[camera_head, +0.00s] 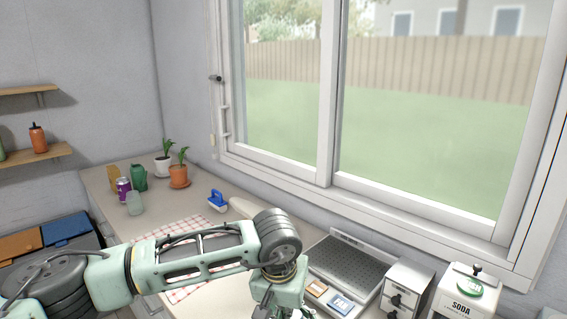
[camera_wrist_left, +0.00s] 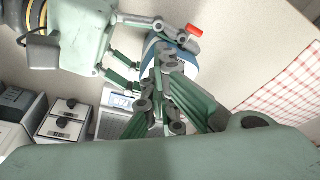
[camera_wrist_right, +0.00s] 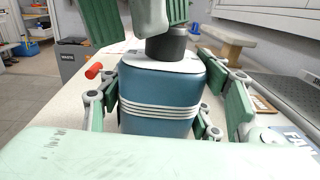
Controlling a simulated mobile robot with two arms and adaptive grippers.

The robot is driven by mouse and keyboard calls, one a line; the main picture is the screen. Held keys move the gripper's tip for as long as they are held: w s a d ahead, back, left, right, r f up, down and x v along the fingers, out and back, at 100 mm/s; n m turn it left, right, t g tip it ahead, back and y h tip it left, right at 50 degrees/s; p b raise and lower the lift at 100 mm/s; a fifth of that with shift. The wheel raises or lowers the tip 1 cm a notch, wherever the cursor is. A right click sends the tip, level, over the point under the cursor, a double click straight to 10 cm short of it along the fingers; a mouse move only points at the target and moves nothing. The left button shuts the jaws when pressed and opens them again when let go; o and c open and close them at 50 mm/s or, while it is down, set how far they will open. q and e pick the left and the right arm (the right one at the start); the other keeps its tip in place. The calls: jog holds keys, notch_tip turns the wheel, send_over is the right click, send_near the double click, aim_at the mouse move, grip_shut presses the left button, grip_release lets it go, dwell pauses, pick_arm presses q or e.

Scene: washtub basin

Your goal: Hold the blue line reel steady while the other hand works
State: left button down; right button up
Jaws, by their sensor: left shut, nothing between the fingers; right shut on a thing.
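The blue line reel (camera_wrist_right: 160,128) stands upright in the right wrist view, with white line wound round its middle and a pale top. My right gripper (camera_wrist_right: 172,100) is shut on it, one green finger on each side. A red handle (camera_wrist_right: 94,71) juts out left of it. My left gripper (camera_wrist_right: 165,14) is above the reel, close to a dark round piece on its top; I cannot tell whether they touch. In the left wrist view my left gripper (camera_wrist_left: 163,72) is shut and empty, covering most of the reel (camera_wrist_left: 150,52).
A checked cloth (camera_head: 180,226), a blue brush (camera_head: 217,199) and potted plants (camera_head: 179,174) are on the counter.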

pick_arm(q)
jog(key=shift+a+f, duration=0.15)
jog(key=shift+a, duration=0.25)
jog(key=shift+w+a, duration=0.1)
jog(key=shift+a, duration=0.4)
jog(key=shift+w+a, duration=0.2)
jog(key=shift+w, duration=0.1)
jog(key=shift+s+a, duration=0.1)
notch_tip(320, 180, up, 6)
jog(key=shift+s, duration=0.3)
dwell(0.5)
